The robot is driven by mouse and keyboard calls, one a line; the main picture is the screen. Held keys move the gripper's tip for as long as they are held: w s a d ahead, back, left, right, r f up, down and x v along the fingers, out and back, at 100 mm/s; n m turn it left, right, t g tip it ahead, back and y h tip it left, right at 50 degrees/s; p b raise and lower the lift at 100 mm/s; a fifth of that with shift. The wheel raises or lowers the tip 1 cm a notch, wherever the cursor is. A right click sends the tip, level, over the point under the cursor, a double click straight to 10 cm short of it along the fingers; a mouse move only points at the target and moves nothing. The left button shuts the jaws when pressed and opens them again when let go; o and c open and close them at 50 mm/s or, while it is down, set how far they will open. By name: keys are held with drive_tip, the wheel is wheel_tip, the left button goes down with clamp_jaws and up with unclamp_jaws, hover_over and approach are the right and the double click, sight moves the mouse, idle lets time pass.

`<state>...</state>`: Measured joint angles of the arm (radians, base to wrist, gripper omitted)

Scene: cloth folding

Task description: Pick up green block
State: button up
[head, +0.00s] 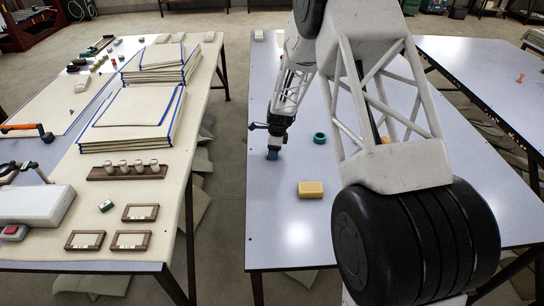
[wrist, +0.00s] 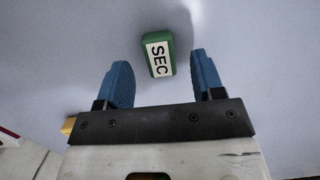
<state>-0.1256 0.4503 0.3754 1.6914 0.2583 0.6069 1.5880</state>
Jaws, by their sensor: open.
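My gripper is open and empty. In the head view my gripper (head: 272,154) points down, low over the left part of that table; the SEC block is not clearly visible there and is probably hidden by the fingers. Another small green block (head: 106,206) lies on the cream table at left.
A yellow block (head: 311,189) lies in front of my gripper and a teal ring (head: 319,138) behind it to the right. The cream table (head: 200,100) holds cloth stacks, a rack of small pieces and framed tiles.

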drive_tip(key=shift+a+f, duration=0.15)
drive_tip(key=shift+f, duration=0.8)
drive_tip(key=shift+c, duration=0.4)
drive_tip(key=c, duration=0.9)
drive_tip(key=shift+r, duration=0.1)
drive_tip(key=shift+r, duration=0.8)
wheel_tip(320, 180, up, 2)
drive_tip(key=shift+r, duration=0.1)
drive_tip(key=s, duration=0.5)
drive_tip(key=s+d, duration=0.1)
drive_tip(key=s, duration=0.4)
drive_tip(key=s+d+r, duration=0.1)
drive_tip(key=s, duration=0.4)
drive_tip(key=shift+s+d, duration=0.25)
drive_tip(key=shift+s, duration=0.1)
